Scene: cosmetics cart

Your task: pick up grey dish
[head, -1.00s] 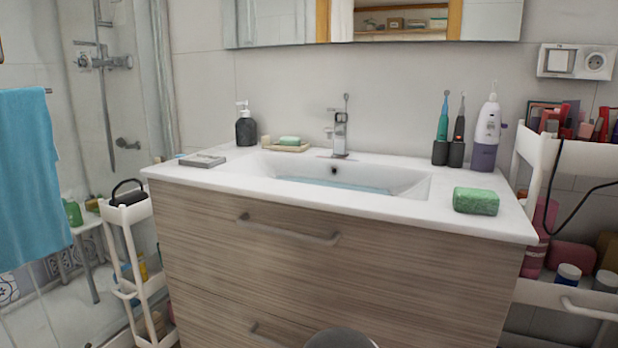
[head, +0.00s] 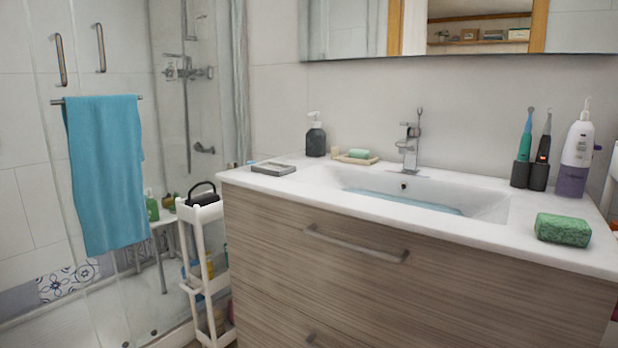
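A flat, rectangular grey dish (head: 274,169) lies at the left end of the white sink counter (head: 320,205), near its front left corner. It looks shallow and nothing visible stands on it. My gripper is not in view, so its state and its distance from the dish do not show.
A dark soap dispenser (head: 316,138) and a soap tray (head: 356,158) stand behind the dish. The basin (head: 440,190) and a green sponge (head: 563,229) are to its right. A white cart (head: 200,260) stands left of the wooden cabinet (head: 300,260). A blue towel (head: 104,172) hangs at left.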

